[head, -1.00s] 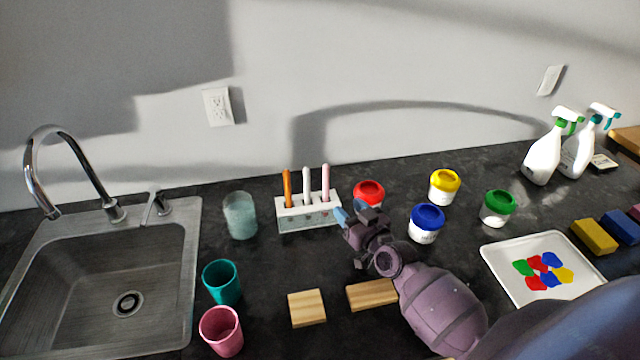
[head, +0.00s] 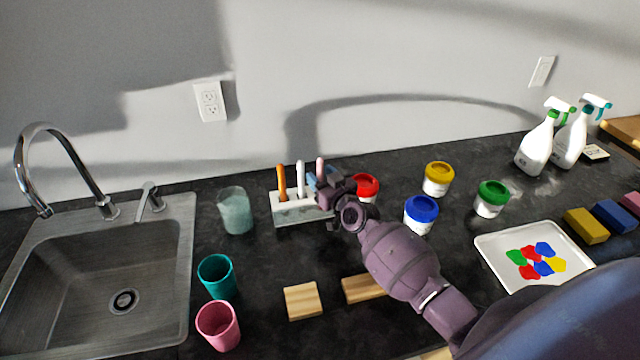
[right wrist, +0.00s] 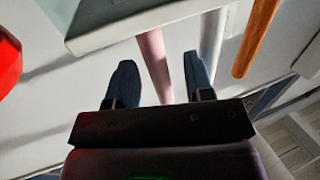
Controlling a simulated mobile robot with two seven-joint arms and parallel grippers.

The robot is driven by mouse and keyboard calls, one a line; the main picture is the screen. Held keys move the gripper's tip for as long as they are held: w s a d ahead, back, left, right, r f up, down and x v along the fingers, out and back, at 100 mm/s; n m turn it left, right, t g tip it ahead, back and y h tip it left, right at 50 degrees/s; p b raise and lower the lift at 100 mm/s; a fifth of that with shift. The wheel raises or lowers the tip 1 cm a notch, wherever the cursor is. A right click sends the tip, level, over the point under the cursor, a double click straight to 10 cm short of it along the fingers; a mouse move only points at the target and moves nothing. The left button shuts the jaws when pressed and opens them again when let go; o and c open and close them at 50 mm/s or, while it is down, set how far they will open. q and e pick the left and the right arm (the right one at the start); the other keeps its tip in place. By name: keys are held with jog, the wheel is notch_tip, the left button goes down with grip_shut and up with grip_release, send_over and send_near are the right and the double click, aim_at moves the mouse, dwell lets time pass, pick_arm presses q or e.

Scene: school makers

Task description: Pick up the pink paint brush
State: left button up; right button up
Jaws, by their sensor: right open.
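The pink paint brush (head: 320,168) stands upright at the right end of the white holder (head: 284,212). A white brush (head: 300,178) and an orange brush (head: 282,182) stand to its left. My right gripper (head: 318,178) is at the pink brush and hides its lower part in the head view. In the right wrist view the gripper (right wrist: 158,85) is open, with the pink brush (right wrist: 154,55) between its two blue fingers. The white brush (right wrist: 211,45) is close to the finger on the right. My left gripper is not in view.
Red (head: 365,186), blue (head: 421,212), yellow (head: 438,178) and green (head: 491,198) paint jars stand to the right. A glass jar (head: 235,210) stands left of the holder. Wooden blocks (head: 303,300) lie in front. A sink (head: 60,280) is at the left.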

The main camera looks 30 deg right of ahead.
jog(key=shift+w+f, duration=0.1)
jog(key=shift+w, duration=0.3)
grip_shut()
